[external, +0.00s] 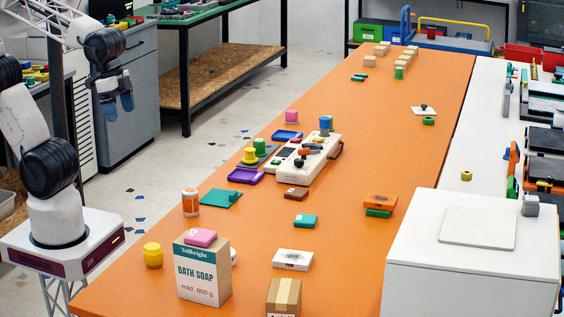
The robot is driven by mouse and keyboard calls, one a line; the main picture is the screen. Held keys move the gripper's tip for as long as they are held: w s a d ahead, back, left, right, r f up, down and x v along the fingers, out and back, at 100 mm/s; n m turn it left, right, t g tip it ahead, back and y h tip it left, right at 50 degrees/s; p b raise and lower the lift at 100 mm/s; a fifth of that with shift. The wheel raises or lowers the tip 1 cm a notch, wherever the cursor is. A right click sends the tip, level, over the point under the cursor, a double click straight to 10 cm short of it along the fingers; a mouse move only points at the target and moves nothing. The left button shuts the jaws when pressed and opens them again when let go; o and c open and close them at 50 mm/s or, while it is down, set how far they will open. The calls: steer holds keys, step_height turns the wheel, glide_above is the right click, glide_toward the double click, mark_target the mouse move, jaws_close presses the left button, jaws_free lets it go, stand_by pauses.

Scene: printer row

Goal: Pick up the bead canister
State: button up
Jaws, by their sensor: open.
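A small orange jar with a white lid and a pale band (190,203) stands upright near the left edge of the orange table; it looks most like the bead canister, but I cannot read a label. A yellow ribbed round container (153,254) stands closer to the camera at the same edge. My gripper (118,106) is at the upper left, raised beyond the table's left side, with blue fingertips pointing down. It is open and empty, well apart from both containers.
A bath soap box (203,270) with a pink block on top stands at the front. A teal board (221,198) and purple tray (245,176) lie beyond the orange jar. A beige device (305,160) sits mid-table.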

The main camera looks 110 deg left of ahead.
steer(key=w+a+f+m+g+y, duration=0.15)
steer(key=a+f+m+y, duration=0.25)
steer(key=f, duration=0.4)
steer(key=m+t+y, duration=0.7)
steer(key=m, duration=1.4)
glide_toward(190, 200)
steer(key=a, duration=0.1)
steer(key=a+f, duration=0.2)
steer(key=a, duration=0.1)
steer(key=shift+a+f, duration=0.1)
steer(key=shift+x, duration=1.15)
steer(key=shift+w, duration=0.1)
steer(key=shift+x, duration=2.55)
